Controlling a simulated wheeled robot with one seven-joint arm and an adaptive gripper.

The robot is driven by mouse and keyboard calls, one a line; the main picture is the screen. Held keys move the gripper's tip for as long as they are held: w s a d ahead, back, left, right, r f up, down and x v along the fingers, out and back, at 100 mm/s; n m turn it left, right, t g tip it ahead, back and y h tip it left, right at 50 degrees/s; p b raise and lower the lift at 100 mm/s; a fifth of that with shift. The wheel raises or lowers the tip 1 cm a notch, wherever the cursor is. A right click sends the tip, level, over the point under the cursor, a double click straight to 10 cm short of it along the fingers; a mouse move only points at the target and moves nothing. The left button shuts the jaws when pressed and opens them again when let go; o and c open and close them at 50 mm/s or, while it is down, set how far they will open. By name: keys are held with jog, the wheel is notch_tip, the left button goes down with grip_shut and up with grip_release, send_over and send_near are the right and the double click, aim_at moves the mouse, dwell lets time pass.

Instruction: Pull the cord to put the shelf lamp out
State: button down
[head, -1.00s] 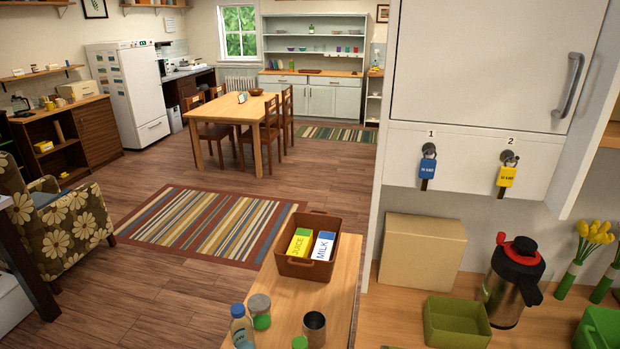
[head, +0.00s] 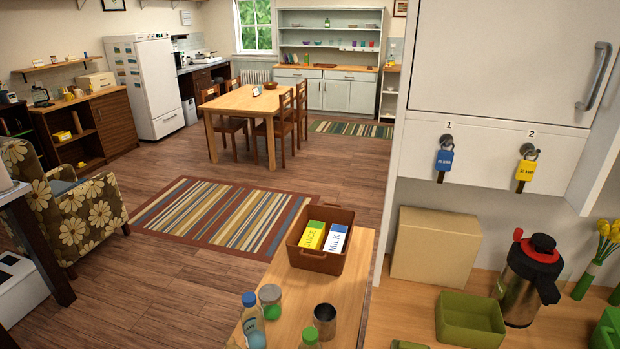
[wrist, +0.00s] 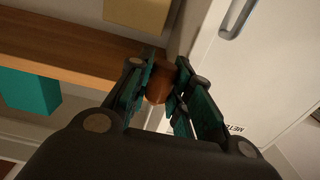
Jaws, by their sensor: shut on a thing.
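In the wrist view my gripper (wrist: 161,80) is shut on a small brown, rounded wooden-looking piece (wrist: 158,84), which sits between the fingertips. It may be the pull at the end of the cord, but no cord line can be made out. The fingers hide part of it. The shelf lamp shows in neither view, so I cannot tell whether it is lit. My gripper is not in the head view.
The wrist view shows a white door with a grey handle (wrist: 238,18), a wooden shelf (wrist: 75,48) and a teal box (wrist: 30,90). In the head view, a flask (head: 530,278), green tray (head: 470,325) and cardboard box (head: 435,247) stand below a white cupboard (head: 490,60).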

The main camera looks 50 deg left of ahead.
jog(key=shift+r+p, duration=0.65)
jog(key=shift+r, duration=0.5)
jog(key=c, duration=1)
grip_release()
jog(key=shift+o, duration=0.2)
jog(key=b+v, duration=0.2)
jog(key=v, duration=0.7)
